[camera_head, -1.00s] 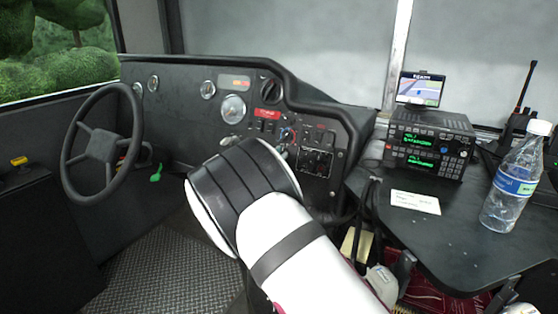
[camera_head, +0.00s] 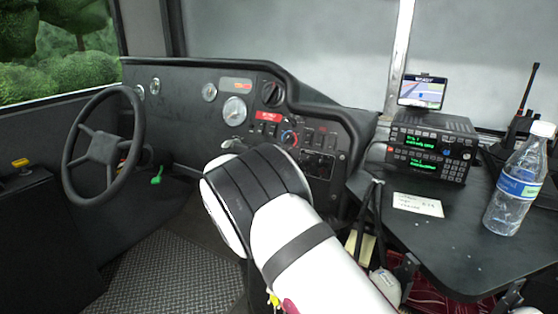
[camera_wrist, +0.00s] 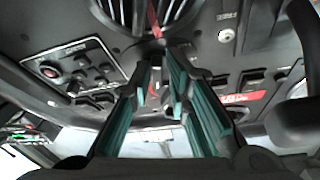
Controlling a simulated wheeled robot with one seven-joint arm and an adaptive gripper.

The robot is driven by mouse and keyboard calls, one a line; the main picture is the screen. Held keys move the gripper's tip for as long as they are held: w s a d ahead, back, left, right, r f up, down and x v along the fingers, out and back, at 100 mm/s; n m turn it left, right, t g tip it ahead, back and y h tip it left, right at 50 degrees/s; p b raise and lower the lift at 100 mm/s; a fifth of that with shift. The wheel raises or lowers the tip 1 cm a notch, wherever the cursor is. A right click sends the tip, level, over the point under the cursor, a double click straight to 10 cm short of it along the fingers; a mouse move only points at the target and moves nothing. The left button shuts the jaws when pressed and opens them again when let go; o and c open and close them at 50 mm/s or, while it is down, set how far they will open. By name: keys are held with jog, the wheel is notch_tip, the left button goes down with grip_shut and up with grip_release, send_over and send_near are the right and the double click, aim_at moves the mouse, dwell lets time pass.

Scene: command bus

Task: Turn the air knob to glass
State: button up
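The air knob (camera_head: 288,137) is a small dark dial ringed by a blue and red arc on the dashboard's switch panel. It faces the cab, just above my white wrist in the head view. In the wrist view, part of its red arc (camera_wrist: 153,89) shows between my fingers, with the rest hidden. My gripper (camera_wrist: 159,72) has two teal-padded fingers, apart with a gap between them. I cannot tell whether they touch the knob. My wrist hides the gripper in the head view. The knob's pointer is too small to read.
A red label (camera_head: 268,115) and rocker switches surround the knob, with a larger black knob (camera_head: 271,93) above. The steering wheel (camera_head: 104,147) is left.

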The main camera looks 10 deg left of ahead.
jog(key=shift+w+d, duration=0.1)
jog(key=shift+d, duration=0.25)
jog(key=shift+a, duration=0.1)
jog(key=v, duration=1.2)
jog(key=shift+a, duration=0.1)
